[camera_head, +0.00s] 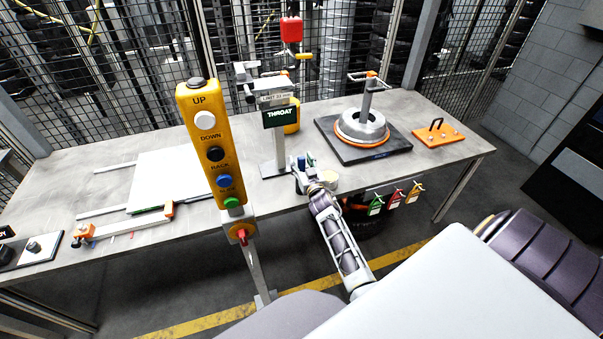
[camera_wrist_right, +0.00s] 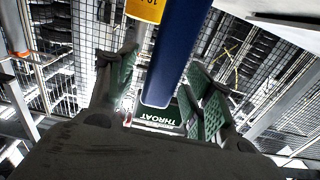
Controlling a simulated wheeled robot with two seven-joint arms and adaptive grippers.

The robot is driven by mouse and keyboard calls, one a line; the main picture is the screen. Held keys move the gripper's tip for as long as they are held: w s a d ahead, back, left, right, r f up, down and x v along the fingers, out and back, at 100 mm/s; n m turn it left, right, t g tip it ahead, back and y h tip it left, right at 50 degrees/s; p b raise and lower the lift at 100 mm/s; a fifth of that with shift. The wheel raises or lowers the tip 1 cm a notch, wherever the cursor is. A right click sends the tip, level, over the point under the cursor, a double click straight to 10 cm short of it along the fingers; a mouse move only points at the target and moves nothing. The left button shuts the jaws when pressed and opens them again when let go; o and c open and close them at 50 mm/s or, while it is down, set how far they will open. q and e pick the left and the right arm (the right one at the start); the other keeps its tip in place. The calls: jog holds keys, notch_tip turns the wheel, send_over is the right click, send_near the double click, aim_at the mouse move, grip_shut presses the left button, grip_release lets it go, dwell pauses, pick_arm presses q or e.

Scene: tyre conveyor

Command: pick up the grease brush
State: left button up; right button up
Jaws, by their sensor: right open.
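A dark blue bar, which looks like the grease brush's handle (camera_wrist_right: 180,45), runs down between the two green-padded fingers of my right gripper (camera_wrist_right: 163,95) in the right wrist view. The fingers are open, with a gap visible on the handle's right; I cannot tell whether either pad touches it. The brush's bristles are hidden. My left gripper is out of view.
A yellow button pendant (camera_head: 209,150) stands left of my right gripper. A THROAT gauge stand (camera_head: 272,150) is behind it. A black plate (camera_head: 335,147) with a ringed hub is to the right. Coloured tags (camera_head: 395,198) hang at the table's front edge.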

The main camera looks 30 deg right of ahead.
jog(key=shift+c, duration=0.2)
dwell(0.3)
jog(key=c, duration=1.1)
jog(key=shift+r, duration=0.1)
jog(key=shift+r+p, duration=0.45)
jog(key=shift+r, duration=4.5)
